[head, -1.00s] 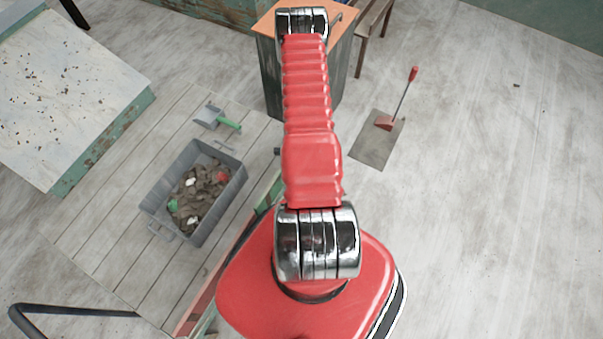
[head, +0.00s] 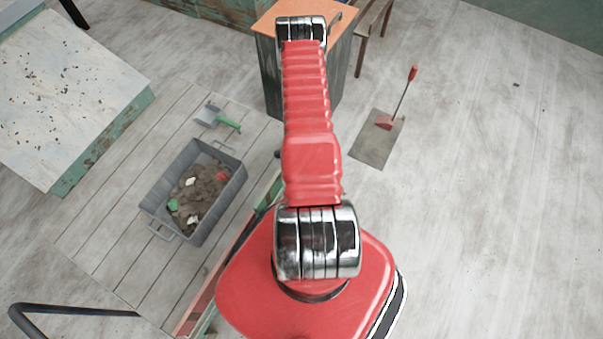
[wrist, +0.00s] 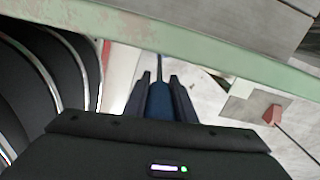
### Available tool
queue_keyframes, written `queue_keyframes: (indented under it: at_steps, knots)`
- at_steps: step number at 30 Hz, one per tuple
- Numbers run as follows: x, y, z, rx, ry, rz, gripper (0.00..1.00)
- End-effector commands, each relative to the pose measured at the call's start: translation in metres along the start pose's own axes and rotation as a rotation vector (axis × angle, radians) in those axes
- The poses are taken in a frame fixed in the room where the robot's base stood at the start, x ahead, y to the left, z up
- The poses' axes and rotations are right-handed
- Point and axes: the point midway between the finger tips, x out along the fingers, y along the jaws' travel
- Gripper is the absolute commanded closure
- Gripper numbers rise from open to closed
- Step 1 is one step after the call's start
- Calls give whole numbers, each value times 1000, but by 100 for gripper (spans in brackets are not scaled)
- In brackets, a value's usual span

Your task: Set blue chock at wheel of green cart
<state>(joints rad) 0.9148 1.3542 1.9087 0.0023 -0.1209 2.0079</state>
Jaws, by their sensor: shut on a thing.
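My gripper (wrist: 160,82) is shut on the blue chock (wrist: 159,101) in the wrist view. The chock sits between the dark fingers, partly hidden by them, with a thin dark rod beyond it. The cart's pale green frame edge (wrist: 190,47) crosses the wrist view just beyond the fingertips; I cannot tell whether they touch. In the head view the cart's plank deck (head: 105,250) lies left of my arm, with a green and red side edge (head: 238,255). My gripper and the chock are hidden in the head view. No cart wheel shows clearly.
A grey bin (head: 236,193) of clay scraps and a green-handled scoop (head: 207,115) lie on the deck. A dark bin (head: 268,75) with an orange lid stands ahead. A red-handled tool (head: 411,76) rests on a grey mat (head: 370,155). Floor at right is clear.

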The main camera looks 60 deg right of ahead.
Motion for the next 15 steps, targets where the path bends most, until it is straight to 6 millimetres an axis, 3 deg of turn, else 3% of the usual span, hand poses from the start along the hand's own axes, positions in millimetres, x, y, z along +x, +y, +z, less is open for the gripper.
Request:
queue_keyframes:
  at_steps: [3, 15]
  knots:
    - [3, 0, 0, 0, -1, -1, 100]
    - [5, -1, 0, 0, -1, -3, 100]
